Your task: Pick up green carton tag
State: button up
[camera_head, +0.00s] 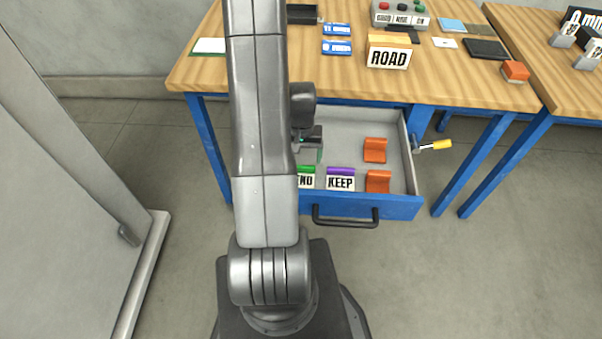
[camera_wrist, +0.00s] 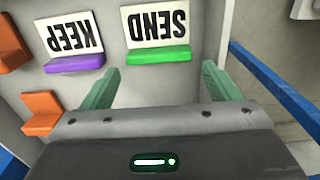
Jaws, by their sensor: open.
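The green carton tag (camera_wrist: 158,56) has a green strip and a white face reading SEND. It lies in the open drawer, and in the head view its green strip (camera_head: 306,169) is partly hidden by my arm. My gripper (camera_wrist: 170,88) is open and empty. In the wrist view its two green fingers point toward the SEND tag, one toward each side of it, with a gap before its green strip. In the head view my gripper (camera_head: 310,155) is over the drawer, just behind the tag.
A purple KEEP tag (camera_head: 341,171) lies right beside the green one. Orange pieces (camera_head: 375,150) are also in the drawer. The blue drawer front (camera_head: 400,206) has a black handle.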

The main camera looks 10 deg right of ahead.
jog(key=shift+w+d+f, duration=0.1)
jog(key=shift+f, duration=1)
jog(key=shift+w+f, duration=0.1)
jog(key=shift+f, duration=0.95)
jog(key=c, duration=0.6)
jog(key=shift+r, duration=0.15)
